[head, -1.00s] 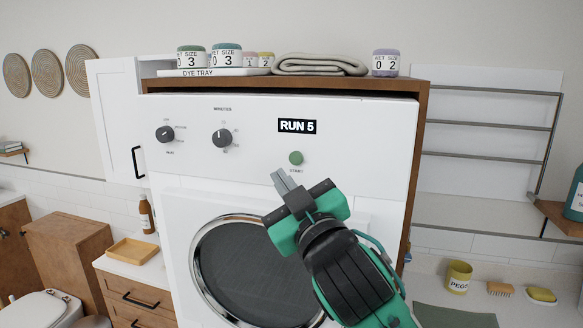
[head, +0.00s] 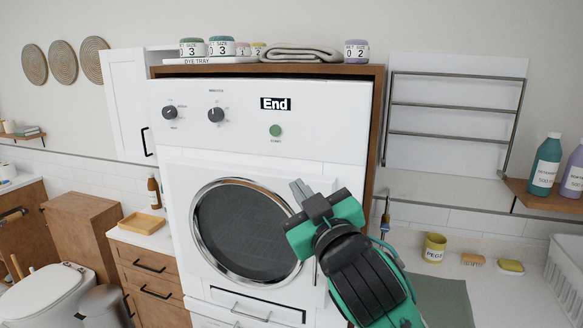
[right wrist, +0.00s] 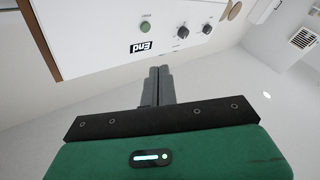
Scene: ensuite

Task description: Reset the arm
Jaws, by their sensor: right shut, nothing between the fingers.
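My right gripper (head: 300,190) is shut and empty, in front of the white dryer (head: 330,150) and at the right rim of its round door (head: 240,230). In the right wrist view its closed fingers (right wrist: 158,85) point toward the dryer's control panel (right wrist: 100,30). The green start button (head: 275,130) is above the fingertips, and a gap shows between them. The panel's display (head: 275,104) reads "End". Two dark knobs (head: 215,114) sit left of it. My left gripper is not in view.
A dye tray (head: 210,61), several small jars and a folded towel (head: 300,53) lie on top of the wooden surround. At right are a counter with a yellow pegs cup (head: 434,247), a drying rack (head: 455,105) and bottles (head: 545,163). A toilet (head: 40,295) stands at lower left.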

